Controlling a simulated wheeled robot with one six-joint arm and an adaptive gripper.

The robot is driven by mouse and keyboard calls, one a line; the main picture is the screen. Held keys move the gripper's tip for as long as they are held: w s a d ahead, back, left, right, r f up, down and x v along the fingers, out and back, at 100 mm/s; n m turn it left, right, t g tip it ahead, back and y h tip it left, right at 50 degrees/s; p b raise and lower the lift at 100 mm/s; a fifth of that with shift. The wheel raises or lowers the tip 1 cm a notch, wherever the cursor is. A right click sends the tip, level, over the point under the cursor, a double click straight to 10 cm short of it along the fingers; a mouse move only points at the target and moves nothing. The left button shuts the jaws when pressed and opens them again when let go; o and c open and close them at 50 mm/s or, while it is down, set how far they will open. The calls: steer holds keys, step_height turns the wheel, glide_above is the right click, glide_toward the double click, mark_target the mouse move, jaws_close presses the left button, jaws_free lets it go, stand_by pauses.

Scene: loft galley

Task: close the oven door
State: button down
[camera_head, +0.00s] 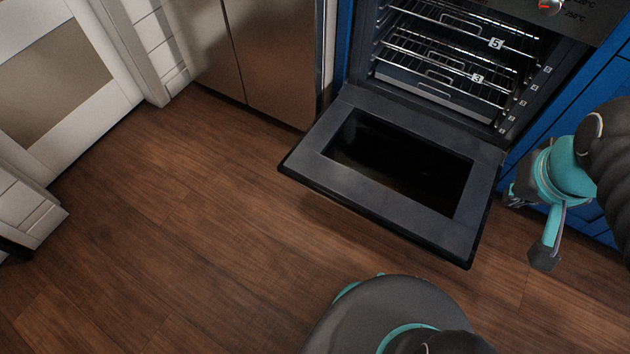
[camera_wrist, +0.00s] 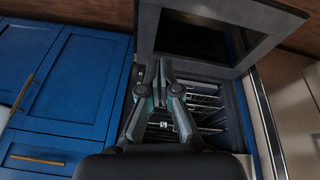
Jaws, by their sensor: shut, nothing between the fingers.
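The oven door (camera_head: 309,166) is open and folded down in front of the oven, lying about flat, with a dark window in its middle. It also shows at the top of the wrist view (camera_wrist: 207,67). The oven (camera_head: 431,88) stands open above the door's hinge edge, with wire racks inside. My gripper (camera_wrist: 163,66) is shut and empty; in the wrist view its fingers overlap the oven opening and the door's near edge. In the head view the end of my arm is to the right of the door, apart from it. I see no contact.
Blue cabinets (camera_wrist: 83,84) with brass handles flank the oven. A steel-fronted unit (camera_head: 275,60) stands left of it. A white door or panel (camera_head: 90,95) is at the far left. Wooden floor (camera_head: 190,220) is clear left of and in front of the door.

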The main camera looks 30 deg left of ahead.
steer(key=w+a+f+n+g+h+b, duration=0.1)
steer(key=w+a+f+n+g+h, duration=0.15)
steer(key=a+f, duration=0.2)
steer(key=w+a+f+n+g+h+b, duration=0.1)
steer(key=w+a+f+n+h, duration=0.1)
steer(key=w+a+f+n, duration=0.3)
steer(key=n+t+h+b, duration=0.3)
steer(key=n+t+h, duration=0.3)
steer(key=n+t, duration=0.85)
glide_toward(350, 206)
steer(key=w+d, duration=0.1)
steer(key=w+n+g, duration=0.1)
steer(key=w, duration=0.1)
steer(key=w+d+r+n+g, duration=0.1)
steer(key=shift+w+d, duration=0.25)
steer(key=shift+d, duration=0.15)
steer(key=s+a+f+n+t+y, duration=0.4)
steer(key=a+f+n+t+y, duration=0.4)
steer(key=a, duration=0.3)
steer(key=w+r+n+y, duration=0.1)
steer(key=w+r, duration=0.2)
steer(key=w, duration=0.6)
steer(key=shift+w+d, duration=0.4)
steer(key=shift+d, duration=0.1)
steer(key=shift+r+y, duration=0.15)
steer(key=shift+y, duration=0.1)
